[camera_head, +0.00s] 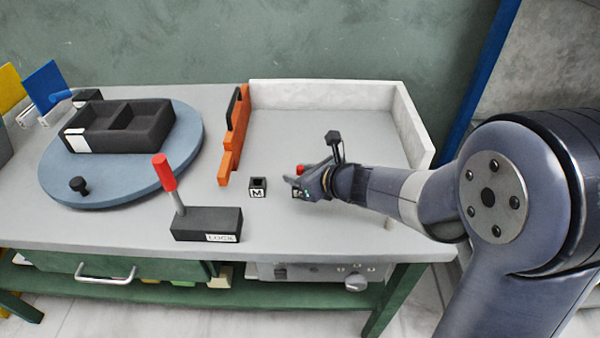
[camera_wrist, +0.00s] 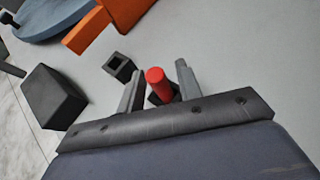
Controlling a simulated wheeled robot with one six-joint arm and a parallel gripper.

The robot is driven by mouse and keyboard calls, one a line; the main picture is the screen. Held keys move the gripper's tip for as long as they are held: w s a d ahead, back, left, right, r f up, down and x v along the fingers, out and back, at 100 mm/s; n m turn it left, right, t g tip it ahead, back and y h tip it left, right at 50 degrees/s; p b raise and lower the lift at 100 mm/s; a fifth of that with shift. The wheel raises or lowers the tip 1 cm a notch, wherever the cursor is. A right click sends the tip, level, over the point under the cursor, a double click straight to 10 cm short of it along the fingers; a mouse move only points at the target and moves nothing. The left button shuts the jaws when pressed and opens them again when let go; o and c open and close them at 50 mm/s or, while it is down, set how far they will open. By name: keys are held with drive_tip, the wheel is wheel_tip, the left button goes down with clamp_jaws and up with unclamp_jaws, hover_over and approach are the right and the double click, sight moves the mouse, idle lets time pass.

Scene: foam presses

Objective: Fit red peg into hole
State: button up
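The red peg (camera_wrist: 158,84) stands between my gripper's two fingers in the wrist view, with a dark part at its foot. Its red top (camera_head: 300,169) also shows beside my gripper (camera_head: 291,184) in the head view. My gripper (camera_wrist: 160,68) is open around the peg, with a visible gap on each side. A small black block marked M (camera_head: 258,187) with a square hole in its top sits on the table just left of my gripper. In the wrist view this block (camera_wrist: 120,67) lies just beyond the left finger. Its hole looks empty.
A black LOCK block (camera_head: 206,224) with a red-handled lever stands front left. An orange fixture (camera_head: 235,135) stands behind the M block. A blue turntable (camera_head: 190,165) bearing a black tray (camera_head: 155,120) is at left. A white-walled corner (camera_head: 325,93) bounds the back right.

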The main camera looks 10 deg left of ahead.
drive_tip(key=shift+o, duration=0.5)
drive_tip(key=p+v, duration=0.2)
drive_tip(key=v, duration=0.8)
drive_tip(key=shift+s+d, duration=0.2)
drive_tip(key=shift+d, duration=0.1)
drive_tip(key=shift+r, duration=0.15)
drive_tip(key=x, duration=0.3)
drive_tip(key=b+x, duration=0.1)
drive_tip(key=x, duration=0.6)
drive_tip(key=shift+w+a+r, duration=0.15)
drive_tip(key=shift+w+a, duration=0.1)
drive_tip(key=shift+a, duration=0.1)
drive_tip(key=shift+r, duration=0.15)
